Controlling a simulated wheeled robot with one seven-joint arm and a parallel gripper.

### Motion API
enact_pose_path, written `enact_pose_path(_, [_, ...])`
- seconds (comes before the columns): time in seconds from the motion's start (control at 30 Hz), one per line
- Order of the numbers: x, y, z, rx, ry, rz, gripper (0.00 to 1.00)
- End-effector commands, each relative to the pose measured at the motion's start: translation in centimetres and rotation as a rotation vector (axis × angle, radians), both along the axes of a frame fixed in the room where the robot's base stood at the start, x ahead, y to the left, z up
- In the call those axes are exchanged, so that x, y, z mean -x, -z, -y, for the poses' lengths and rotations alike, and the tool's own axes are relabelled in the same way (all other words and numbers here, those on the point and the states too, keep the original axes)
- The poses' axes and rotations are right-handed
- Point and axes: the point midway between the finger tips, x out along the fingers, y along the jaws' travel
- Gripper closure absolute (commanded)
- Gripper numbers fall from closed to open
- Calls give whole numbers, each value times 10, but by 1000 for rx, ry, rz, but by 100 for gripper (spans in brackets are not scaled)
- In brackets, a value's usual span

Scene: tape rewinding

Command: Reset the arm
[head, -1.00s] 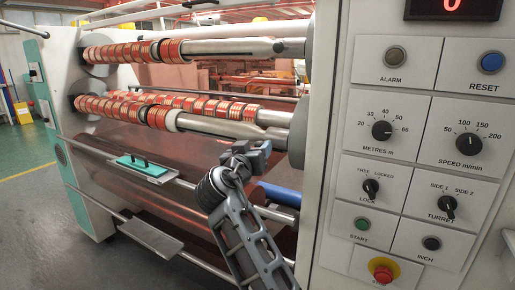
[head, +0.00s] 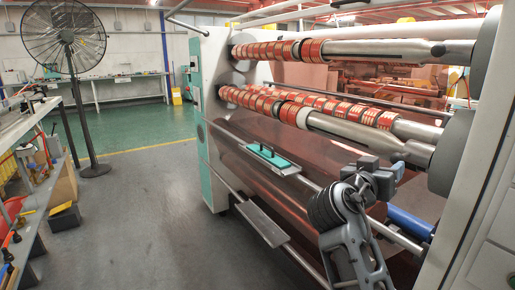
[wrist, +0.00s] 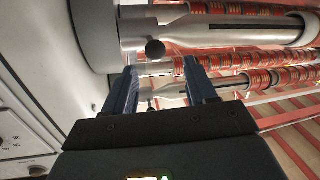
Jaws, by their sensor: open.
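My arm stands in front of the tape rewinding machine in the head view, and my gripper (head: 377,175) is at its upper end, near the lower shaft's right end. In the wrist view my gripper (wrist: 165,80) shows two blue fingers apart, with nothing held between them. Beyond the fingers are the metal shafts (wrist: 240,32) with red tape rolls (wrist: 265,80). In the head view the upper shaft (head: 390,52) and lower shaft (head: 365,133) carry several red and cream rolls.
A teal-handled tool (head: 268,155) lies on the machine's rail. A blue roller (head: 410,222) is right of my arm. A standing fan (head: 65,45) and a workbench (head: 22,125) are at the left. The grey floor (head: 150,200) between bench and machine is clear.

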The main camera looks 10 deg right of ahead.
Motion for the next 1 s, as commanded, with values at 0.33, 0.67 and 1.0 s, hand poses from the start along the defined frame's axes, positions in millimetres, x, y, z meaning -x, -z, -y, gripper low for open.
enact_pose_path(0.33, [40,104,-26,5,-241,-164,44])
enact_pose_path(0.67, [137,206,-76,-35,-571,-299,44])
enact_pose_path(1.0, [266,243,-125,-123,-833,-324,44])
